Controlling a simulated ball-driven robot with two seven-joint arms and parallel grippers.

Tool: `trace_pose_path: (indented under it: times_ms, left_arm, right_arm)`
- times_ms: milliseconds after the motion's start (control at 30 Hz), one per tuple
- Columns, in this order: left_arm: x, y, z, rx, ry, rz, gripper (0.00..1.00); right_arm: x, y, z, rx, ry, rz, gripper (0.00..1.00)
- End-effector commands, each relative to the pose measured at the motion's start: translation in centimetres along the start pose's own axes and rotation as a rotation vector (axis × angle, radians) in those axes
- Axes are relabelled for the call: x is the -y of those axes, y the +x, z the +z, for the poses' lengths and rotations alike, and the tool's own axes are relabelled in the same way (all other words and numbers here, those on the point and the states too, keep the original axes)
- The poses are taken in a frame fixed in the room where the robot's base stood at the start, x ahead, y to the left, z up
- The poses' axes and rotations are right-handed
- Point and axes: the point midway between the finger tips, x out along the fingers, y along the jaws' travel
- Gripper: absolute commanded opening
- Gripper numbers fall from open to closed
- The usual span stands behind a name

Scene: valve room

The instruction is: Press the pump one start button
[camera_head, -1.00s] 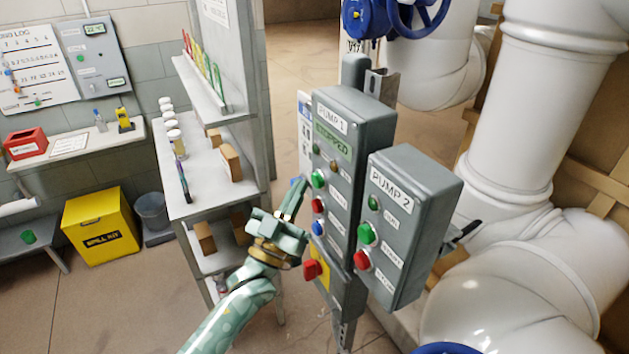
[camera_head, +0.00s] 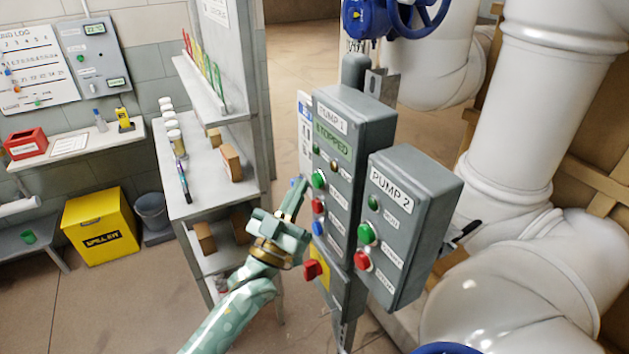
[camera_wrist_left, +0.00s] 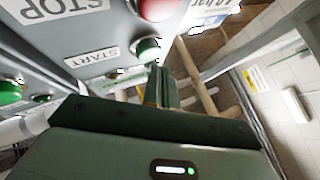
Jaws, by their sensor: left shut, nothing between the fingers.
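The pump 1 box (camera_head: 369,122) is grey, labelled PUMP 1, and its green display (camera_head: 332,140) reads STOPPED. Its green start button (camera_head: 319,180) sits above a red button (camera_head: 318,205) and a blue button (camera_head: 318,228). In the left wrist view the green button (camera_wrist_left: 149,49) shows beside an upside-down START label (camera_wrist_left: 92,57). My left gripper (camera_head: 302,184) is shut and empty, its tips just left of the green button in the head view. In the wrist view the closed fingers (camera_wrist_left: 160,85) appear close to it; I cannot tell whether they touch. My right gripper is not in view.
The pump 2 box (camera_head: 427,190) stands close on the right with its own green button (camera_head: 365,233) and red button (camera_head: 361,261). A red knob (camera_head: 312,270) on yellow is below pump 1's buttons. White pipes (camera_head: 520,110) fill the right; a shelf unit (camera_head: 205,200) stands left.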

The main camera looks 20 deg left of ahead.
Motion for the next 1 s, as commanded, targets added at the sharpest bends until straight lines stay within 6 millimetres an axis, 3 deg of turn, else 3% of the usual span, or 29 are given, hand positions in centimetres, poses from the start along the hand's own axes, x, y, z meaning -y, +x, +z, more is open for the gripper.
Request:
trace_pose_path:
  times_ms: [1000]
  left_arm:
    - [-0.63,0.85,0.59,0.0,0.0,0.0,0.0]
  right_arm:
    - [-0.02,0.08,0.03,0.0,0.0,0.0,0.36]
